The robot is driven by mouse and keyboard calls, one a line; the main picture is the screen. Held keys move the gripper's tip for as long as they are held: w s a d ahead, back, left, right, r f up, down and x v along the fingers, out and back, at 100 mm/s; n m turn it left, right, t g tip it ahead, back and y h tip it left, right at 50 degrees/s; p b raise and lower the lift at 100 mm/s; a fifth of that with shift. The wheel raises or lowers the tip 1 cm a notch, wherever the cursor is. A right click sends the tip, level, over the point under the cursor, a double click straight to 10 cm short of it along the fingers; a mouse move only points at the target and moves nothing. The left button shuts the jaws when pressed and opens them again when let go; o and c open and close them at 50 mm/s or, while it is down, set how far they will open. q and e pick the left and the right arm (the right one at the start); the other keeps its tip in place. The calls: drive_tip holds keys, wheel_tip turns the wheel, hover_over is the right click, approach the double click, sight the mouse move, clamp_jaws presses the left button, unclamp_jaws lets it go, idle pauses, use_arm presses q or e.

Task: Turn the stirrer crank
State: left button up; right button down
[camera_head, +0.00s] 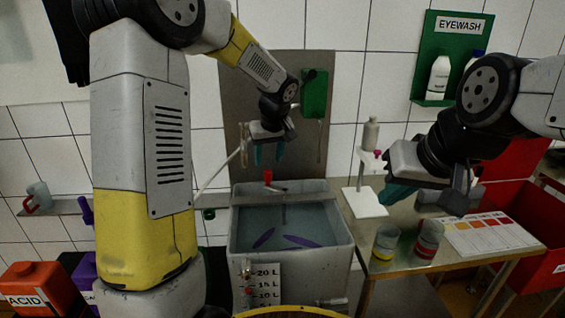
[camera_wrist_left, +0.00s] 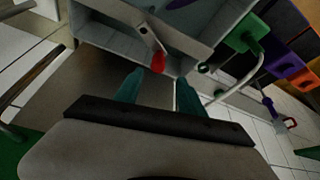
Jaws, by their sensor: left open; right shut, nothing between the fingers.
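The stirrer crank shows a red knob (camera_head: 268,175) and a short grey arm (camera_head: 276,188) above the grey vat (camera_head: 310,262). Purple paddles (camera_head: 300,241) lie in the liquid below. My left gripper (camera_head: 268,154) is open and empty above the knob, its teal fingers apart from it. In the left wrist view, the red knob (camera_wrist_left: 158,61) shows just beyond the gap between the two fingertips (camera_wrist_left: 158,85). My right gripper (camera_head: 398,192) is shut and empty above the bench at the right.
A steel bench (camera_head: 440,262) at the right bears a white stand (camera_head: 366,203), a yellow-bottomed beaker (camera_head: 386,242), a red-banded beaker (camera_head: 428,240) and a colour chart (camera_head: 490,233). A grey backboard (camera_head: 305,90) stands behind the vat. A red acid container (camera_head: 42,290) is at the lower left.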

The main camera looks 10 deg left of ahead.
sight(268, 171)
use_arm(q)
drive_tip(key=x, duration=0.8)
drive_tip(key=shift+w+d, duration=0.15)
drive_tip(key=shift+w, duration=0.05)
clamp_jaws()
idle(1.2)
